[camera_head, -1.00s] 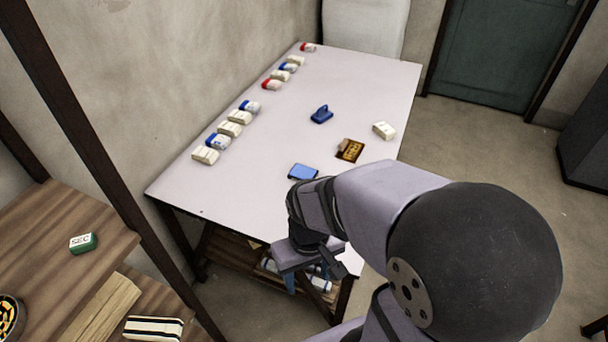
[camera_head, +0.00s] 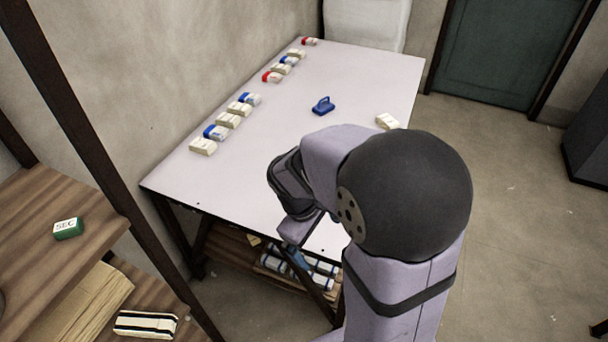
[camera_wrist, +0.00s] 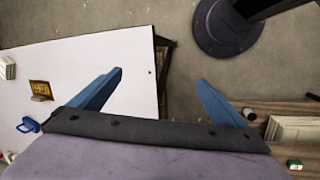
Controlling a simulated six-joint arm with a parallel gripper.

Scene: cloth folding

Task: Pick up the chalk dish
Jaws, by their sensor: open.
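No object in view is clearly a chalk dish. A brown and gold rectangular piece (camera_wrist: 40,87) with a small tan block at its edge lies on the white table (camera_wrist: 95,60), left of my fingers in the wrist view; I cannot tell whether it is the dish. In the head view my arm hides it. My gripper (camera_wrist: 160,77) is open, with nothing between its two blue fingers. In the head view it hangs at the table's near edge, partly hidden by my arm.
A blue handled tool (camera_head: 323,105) and a cream block (camera_head: 387,121) stand on the table. Several cream, blue and red blocks line its wall side. A shelf at left holds a green box (camera_head: 68,229) and a striped block (camera_head: 146,324).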

